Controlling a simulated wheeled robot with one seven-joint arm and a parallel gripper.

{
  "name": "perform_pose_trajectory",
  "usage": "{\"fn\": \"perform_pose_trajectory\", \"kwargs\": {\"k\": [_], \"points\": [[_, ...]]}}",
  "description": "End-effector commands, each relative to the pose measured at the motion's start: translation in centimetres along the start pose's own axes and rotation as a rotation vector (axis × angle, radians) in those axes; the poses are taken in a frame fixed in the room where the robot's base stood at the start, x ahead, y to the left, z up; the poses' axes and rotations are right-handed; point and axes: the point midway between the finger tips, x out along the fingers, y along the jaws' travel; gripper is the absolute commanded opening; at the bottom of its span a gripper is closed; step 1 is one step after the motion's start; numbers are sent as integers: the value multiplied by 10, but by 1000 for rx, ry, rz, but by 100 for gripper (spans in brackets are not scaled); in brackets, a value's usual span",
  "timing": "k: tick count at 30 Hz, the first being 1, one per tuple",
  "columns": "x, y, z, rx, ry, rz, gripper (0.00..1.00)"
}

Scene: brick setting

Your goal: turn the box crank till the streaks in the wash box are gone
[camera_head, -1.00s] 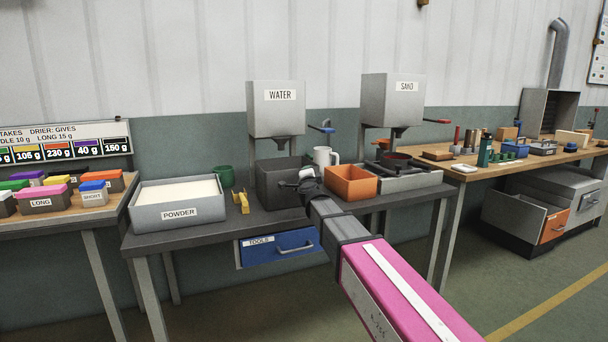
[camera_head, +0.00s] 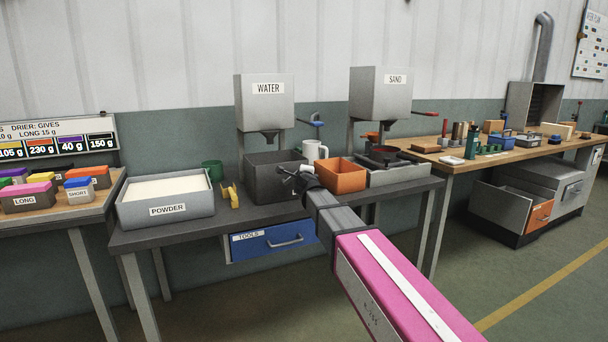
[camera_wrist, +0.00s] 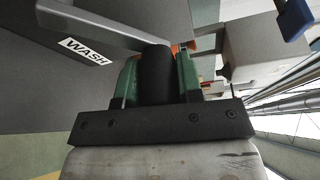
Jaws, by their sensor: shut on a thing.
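The dark grey wash box (camera_head: 262,186) stands on the bench under the water tank. Its WASH label (camera_wrist: 86,50) shows tilted in the wrist view. The grey crank arm (camera_wrist: 100,24) crosses the box's face there and ends at a black handle (camera_wrist: 156,74). My gripper (camera_wrist: 158,80) is shut on this handle, a green finger on either side. In the head view my gripper (camera_head: 297,178) is at the box's front right. The inside of the box is mostly hidden, and I cannot make out streaks.
The water tank (camera_head: 264,105) hangs above, with a blue-handled lever at its right. An orange bin (camera_head: 342,177) stands close to the right of my gripper, a white mug (camera_head: 314,150) behind. A yellow object (camera_head: 230,195) and the powder tray (camera_head: 165,207) are to the left.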

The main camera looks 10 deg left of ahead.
Motion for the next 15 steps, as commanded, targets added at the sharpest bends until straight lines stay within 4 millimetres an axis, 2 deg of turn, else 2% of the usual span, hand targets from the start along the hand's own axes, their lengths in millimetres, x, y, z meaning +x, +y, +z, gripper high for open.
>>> {"fn": "perform_pose_trajectory", "kwargs": {"k": [8,9,11,15], "points": [[-1,1,1,2,-3,1,0],[-1,1,1,2,-3,1,37],[-1,1,1,1,-3,1,56],[-1,0,1,1,-1,1,59]]}}
